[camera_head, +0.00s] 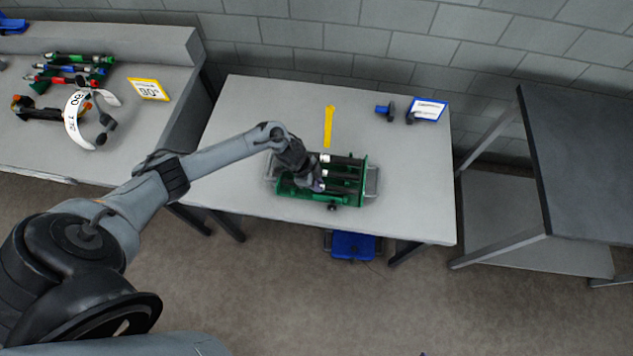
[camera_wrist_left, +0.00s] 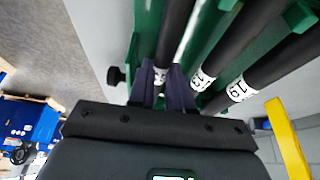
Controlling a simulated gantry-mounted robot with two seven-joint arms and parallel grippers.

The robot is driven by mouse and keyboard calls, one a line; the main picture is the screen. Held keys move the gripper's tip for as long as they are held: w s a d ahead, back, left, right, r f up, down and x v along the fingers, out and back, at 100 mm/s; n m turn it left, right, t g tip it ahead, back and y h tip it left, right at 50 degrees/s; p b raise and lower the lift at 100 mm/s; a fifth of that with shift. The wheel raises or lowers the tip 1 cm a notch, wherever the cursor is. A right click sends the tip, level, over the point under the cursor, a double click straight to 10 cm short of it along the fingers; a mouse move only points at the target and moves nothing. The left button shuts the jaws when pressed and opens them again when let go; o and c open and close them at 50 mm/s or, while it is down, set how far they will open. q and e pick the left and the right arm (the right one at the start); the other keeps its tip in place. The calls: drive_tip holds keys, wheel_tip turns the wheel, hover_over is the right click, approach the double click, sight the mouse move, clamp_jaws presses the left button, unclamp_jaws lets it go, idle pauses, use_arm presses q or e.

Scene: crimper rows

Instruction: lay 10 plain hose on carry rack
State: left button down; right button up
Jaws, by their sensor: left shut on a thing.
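The green carry rack (camera_head: 364,201) stands near the front of the middle table, with several black hoses (camera_head: 342,174) lying across it. My right gripper is not in view.
A yellow strip (camera_head: 329,126) lies behind the rack. A blue-framed sign (camera_head: 428,109) and a blue-and-black object (camera_head: 385,110) are at the back right. The left bench holds coloured tools (camera_head: 75,70), a white numbered band (camera_head: 72,118) and a yellow sign (camera_head: 149,89). The table's right side is clear.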

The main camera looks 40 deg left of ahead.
use_arm(q)
drive_tip(key=c, duration=1)
unclamp_jaws()
drive_tip(key=shift+o, duration=0.2)
drive_tip(key=p+v, duration=0.1)
drive_tip(key=v, duration=0.9)
drive_tip(key=shift+r+p, duration=0.35)
drive_tip(key=shift+a, duration=0.15)
